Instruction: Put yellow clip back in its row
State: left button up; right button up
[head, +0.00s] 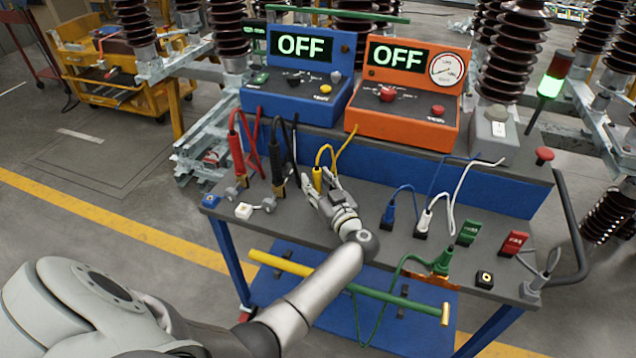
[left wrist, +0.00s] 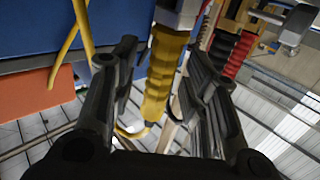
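The yellow clip (head: 317,178) stands roughly upright on the grey bench top, between the black clips and the blue clip, with its yellow cable arching up behind. In the left wrist view the yellow clip (left wrist: 163,75) shows between the two fingers, with a gap to the left finger. My left gripper (head: 322,190) is open beside the clip, its fingers reaching towards it. The clip's lower end is partly hidden by the gripper, so I cannot tell how it is seated. My right gripper does not show.
Red (head: 237,160) and black (head: 279,165) clips stand to the left. Blue (head: 389,212), white (head: 424,222) and green (head: 442,262) clips stand to the right. Blue (head: 296,85) and orange (head: 402,115) OFF units stand behind, on a raised shelf. A yellow-and-green pole lies below the bench top.

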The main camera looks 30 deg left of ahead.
pick_arm(q)
jog(key=shift+f, duration=0.1)
jog(key=shift+s+d, duration=0.1)
jog(key=shift+d, duration=0.1)
jog(key=v, duration=0.7)
dwell(0.4)
